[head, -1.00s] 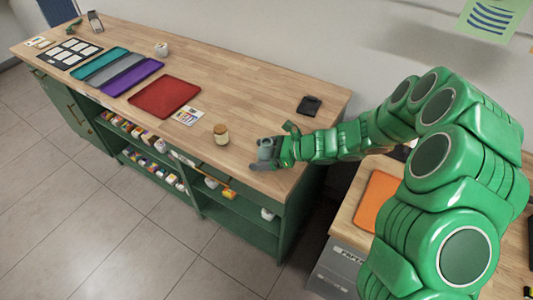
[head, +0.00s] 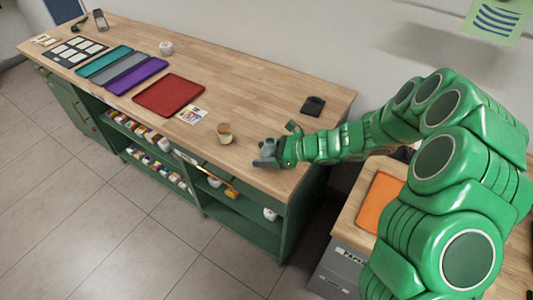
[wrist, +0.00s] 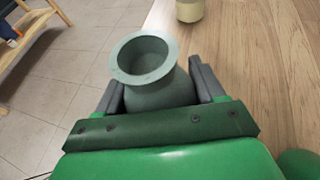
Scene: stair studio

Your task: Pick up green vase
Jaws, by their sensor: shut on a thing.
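The green vase (wrist: 150,80) is a dull grey-green with a round, flared open mouth. In the wrist view it stands between the two dark fingers of my gripper (wrist: 158,88), which is shut on its body. In the head view the vase (head: 267,146) is small and partly covered by my gripper (head: 266,156), near the front right corner of the wooden counter (head: 225,85). I cannot tell whether its base touches the counter. Its lower part is hidden by my gripper.
A cream jar (head: 224,134) stands to the left of my gripper. A red tray (head: 169,95), a card (head: 192,115) and a black object (head: 313,106) lie on the counter. An orange mat (head: 381,200) lies on a lower surface at right. Open shelves are below the counter.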

